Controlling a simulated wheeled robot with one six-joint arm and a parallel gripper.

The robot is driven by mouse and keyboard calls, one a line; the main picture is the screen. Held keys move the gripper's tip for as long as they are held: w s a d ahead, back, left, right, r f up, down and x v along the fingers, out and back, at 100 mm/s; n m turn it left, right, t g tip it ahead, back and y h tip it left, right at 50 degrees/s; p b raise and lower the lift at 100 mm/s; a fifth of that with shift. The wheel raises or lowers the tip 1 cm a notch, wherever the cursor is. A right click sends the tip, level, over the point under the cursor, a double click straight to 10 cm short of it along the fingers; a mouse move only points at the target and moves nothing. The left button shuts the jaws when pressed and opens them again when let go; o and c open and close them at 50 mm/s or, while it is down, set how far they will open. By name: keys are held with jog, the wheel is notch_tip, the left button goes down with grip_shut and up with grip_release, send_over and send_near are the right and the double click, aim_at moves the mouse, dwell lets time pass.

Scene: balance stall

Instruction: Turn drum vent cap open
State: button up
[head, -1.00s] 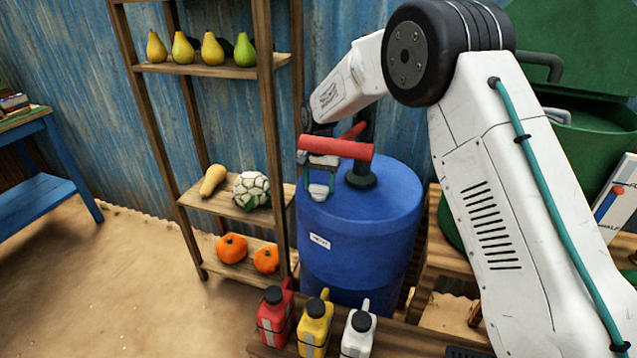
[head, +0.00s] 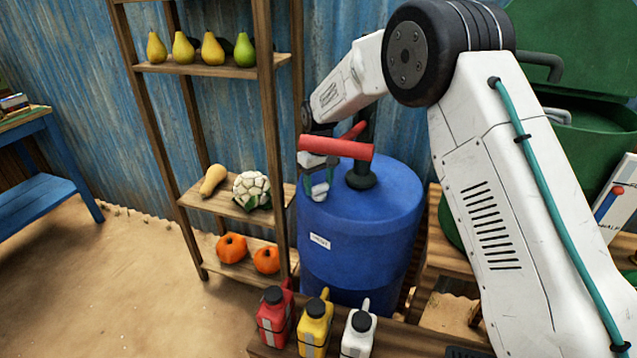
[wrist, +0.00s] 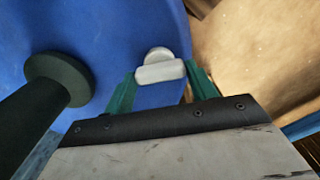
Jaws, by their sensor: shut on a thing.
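The blue drum (head: 385,215) stands upright beside the wooden shelf, and its top fills much of the wrist view (wrist: 100,25). The small white vent cap (head: 320,191) sits near the left edge of the drum's top. In the wrist view, the cap (wrist: 160,71) shows a flat bar with a rounded part behind it. My gripper (head: 318,183) reaches down over the cap from above. Its green fingers lie at either end of the bar, and it is shut on the cap. The red pump handle (head: 337,147) hides part of my wrist in the head view.
The pump's dark post (head: 362,178) rises from the drum close beside my gripper. The shelf (head: 268,130) with fruit and vegetables stands at the left. Red, yellow and white jugs (head: 313,325) stand in front of the drum.

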jog(key=n, duration=0.3)
jog(key=shift+w+r+n, duration=0.1)
jog(key=shift+n, duration=2)
jog(key=o, duration=1)
